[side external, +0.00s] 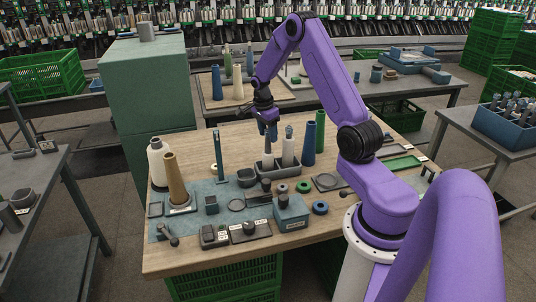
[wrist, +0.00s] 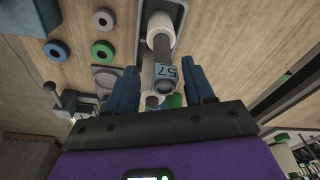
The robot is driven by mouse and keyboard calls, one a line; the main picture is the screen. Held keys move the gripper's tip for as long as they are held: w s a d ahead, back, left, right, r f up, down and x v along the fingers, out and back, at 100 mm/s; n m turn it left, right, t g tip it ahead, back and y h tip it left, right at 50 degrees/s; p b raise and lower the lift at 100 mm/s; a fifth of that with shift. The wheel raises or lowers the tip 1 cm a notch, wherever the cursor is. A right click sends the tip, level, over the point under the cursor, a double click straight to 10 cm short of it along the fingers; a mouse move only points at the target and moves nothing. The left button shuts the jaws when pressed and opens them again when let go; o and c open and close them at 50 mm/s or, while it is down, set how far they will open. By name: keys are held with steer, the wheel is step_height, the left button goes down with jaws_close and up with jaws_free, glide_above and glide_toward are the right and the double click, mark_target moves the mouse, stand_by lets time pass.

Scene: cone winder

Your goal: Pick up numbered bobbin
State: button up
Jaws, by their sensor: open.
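The numbered bobbin (wrist: 165,72) is a pale bobbin with a grey upper tube and a tag reading 57. In the wrist view it lies between the two blue fingers of my gripper (wrist: 160,88), with a gap showing on the right. In the side view my gripper (side external: 268,128) points down over the grey tray (side external: 262,172); the fingers are at the top of a bobbin (side external: 267,146) standing there. The jaws are open; contact cannot be told. A second pale bobbin (side external: 288,148) stands upright just to the right in the same tray.
A blue cone (side external: 309,143) and a green cone (side external: 320,131) stand right of the tray. A tan cone (side external: 175,180) and a white bottle (side external: 158,163) stand left. Green (side external: 303,187) and blue (side external: 320,207) rings and a blue box (side external: 291,213) lie in front.

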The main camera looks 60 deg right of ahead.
mark_target(268, 139)
steer(key=shift+d+f, duration=0.2)
steer(key=shift+f, duration=0.75)
steer(key=shift+d+f, duration=0.2)
steer(key=shift+f, duration=0.7)
steer(key=shift+c, duration=0.3)
jaws_close()
steer(key=shift+w, duration=0.1)
